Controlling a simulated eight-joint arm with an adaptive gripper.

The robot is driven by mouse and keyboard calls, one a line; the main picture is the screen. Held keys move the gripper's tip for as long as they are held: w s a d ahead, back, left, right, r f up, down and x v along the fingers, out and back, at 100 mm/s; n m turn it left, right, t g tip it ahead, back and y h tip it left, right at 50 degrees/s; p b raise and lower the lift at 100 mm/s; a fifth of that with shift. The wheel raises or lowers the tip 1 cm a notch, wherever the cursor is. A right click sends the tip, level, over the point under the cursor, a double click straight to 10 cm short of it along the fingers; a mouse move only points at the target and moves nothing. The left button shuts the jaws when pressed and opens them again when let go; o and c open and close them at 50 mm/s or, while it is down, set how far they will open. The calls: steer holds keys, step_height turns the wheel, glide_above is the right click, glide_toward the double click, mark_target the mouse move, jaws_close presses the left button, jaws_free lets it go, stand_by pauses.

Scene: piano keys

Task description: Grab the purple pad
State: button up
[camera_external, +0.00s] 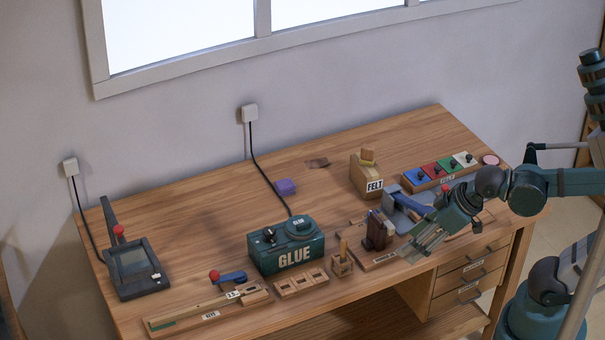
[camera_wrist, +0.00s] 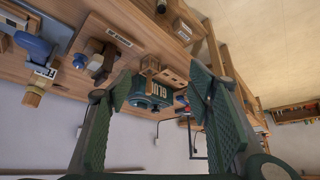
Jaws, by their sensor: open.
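The purple pad (camera_external: 286,187) is a small block lying on the wooden table, behind the green glue box and just right of a black cable. I cannot make it out in the wrist view. My gripper (camera_external: 418,248) is at the table's front right, tilted downward to the left, well apart from the pad. In the wrist view my gripper (camera_wrist: 162,88) shows its two dark green ridged fingers spread, with nothing held between them.
The felt box (camera_external: 367,178) and a brown wooden holder (camera_external: 377,231) stand right of the pad.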

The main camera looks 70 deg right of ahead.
steer(key=shift+w+r, duration=0.1)
steer(key=shift+r, duration=0.05)
steer(key=w+d+r+m+g+p, duration=0.1)
steer(key=w+d+r+p, duration=0.2)
steer(key=w, duration=0.4)
steer(key=w+d+r+m+g+p, duration=0.1)
steer(key=w+d+r+m, duration=0.1)
steer(key=w+r, duration=0.35)
steer(key=m+g+p, duration=0.5)
steer(key=m+p, duration=0.2)
steer(key=p, duration=0.3)
glide_above(285, 185)
steer(key=f, duration=1.6)
steer(key=shift+s+a+f, duration=0.2)
steer(key=shift+a, duration=0.05)
steer(key=shift+w+d+f+p, duration=0.2)
steer(key=shift+d+f+p, duration=0.15)
steer(key=shift+f, duration=0.25)
steer(key=shift+f, duration=1.25)
